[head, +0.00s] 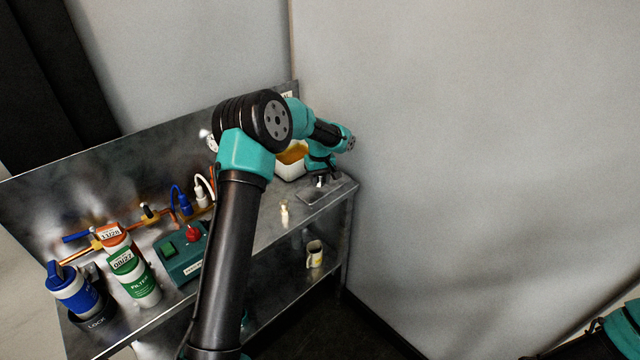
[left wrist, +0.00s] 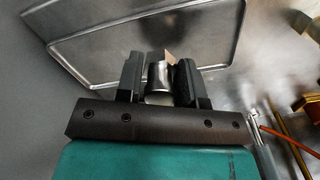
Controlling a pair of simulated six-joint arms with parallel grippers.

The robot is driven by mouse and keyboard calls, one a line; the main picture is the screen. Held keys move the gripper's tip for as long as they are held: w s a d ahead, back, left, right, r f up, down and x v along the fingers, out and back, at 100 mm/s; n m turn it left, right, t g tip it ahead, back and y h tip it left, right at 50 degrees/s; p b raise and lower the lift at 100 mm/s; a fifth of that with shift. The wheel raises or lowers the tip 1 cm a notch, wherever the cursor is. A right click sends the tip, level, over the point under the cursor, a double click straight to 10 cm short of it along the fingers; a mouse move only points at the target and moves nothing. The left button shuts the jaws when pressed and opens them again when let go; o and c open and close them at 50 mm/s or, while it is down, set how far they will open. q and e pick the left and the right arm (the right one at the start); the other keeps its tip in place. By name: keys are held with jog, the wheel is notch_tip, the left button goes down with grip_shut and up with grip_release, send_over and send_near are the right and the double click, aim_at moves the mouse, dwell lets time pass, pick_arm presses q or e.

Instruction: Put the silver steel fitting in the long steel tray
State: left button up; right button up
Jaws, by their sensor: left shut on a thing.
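The silver steel fitting (left wrist: 159,80) is a shiny cylinder between the two dark fingers of my left gripper (left wrist: 160,82), which is shut on it. In the head view the left gripper (head: 320,182) reaches down at the far right end of the bench, over the long steel tray (head: 316,197). The tray is shallow with a raised rim, and it also shows behind the fingers in the left wrist view (left wrist: 100,48). The fitting appears above the tray; whether it touches the tray floor cannot be told. My right gripper is out of view.
A white bin (head: 290,170) with amber contents stands beside the tray, partly behind my arm. A small pale brass piece (head: 284,211) stands near the bench's front edge. A control box (head: 182,255), a green-white filter (head: 136,280) and a blue canister (head: 73,290) are left. A mug (head: 314,254) sits below.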

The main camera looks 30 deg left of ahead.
pick_arm(q)
jog(key=shift+f, duration=0.9)
jog(key=o, duration=0.9)
jog(key=shift+f, duration=0.1)
jog(key=shift+o, duration=0.2)
notch_tip(320, 180, up, 12)
jog(key=shift+r, duration=0.15)
